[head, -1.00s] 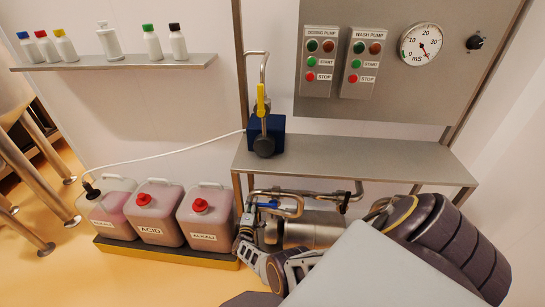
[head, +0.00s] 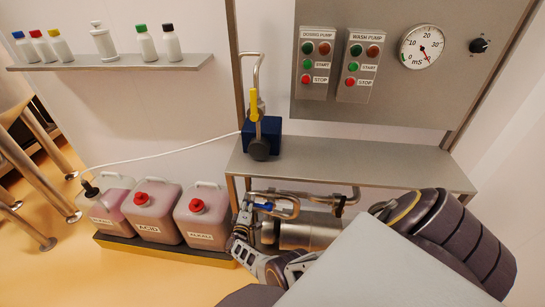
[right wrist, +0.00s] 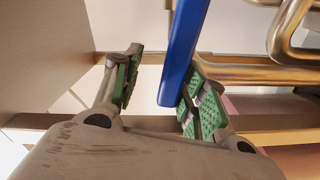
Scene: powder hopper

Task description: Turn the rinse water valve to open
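A blue valve lever (head: 263,207) sits on the pipework under the steel shelf, partly hidden by my right gripper in the head view. My right gripper (head: 245,212) is at the left end of these pipes, beside the lever. In the right wrist view the gripper (right wrist: 163,92) is open, with green pads on both fingers. The blue lever (right wrist: 184,55) hangs into the gap between the fingers, close to the right-hand finger; whether it touches is unclear. No label names the valve. My left gripper is not in view.
A yellow-handled valve (head: 254,106) stands above the shelf (head: 350,168). Bent metal pipes (head: 291,205) and a steel cylinder (head: 310,235) crowd the space below. Several canisters (head: 151,213) stand in a floor tray (head: 165,250) to the left. Pump panels and a gauge hang above.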

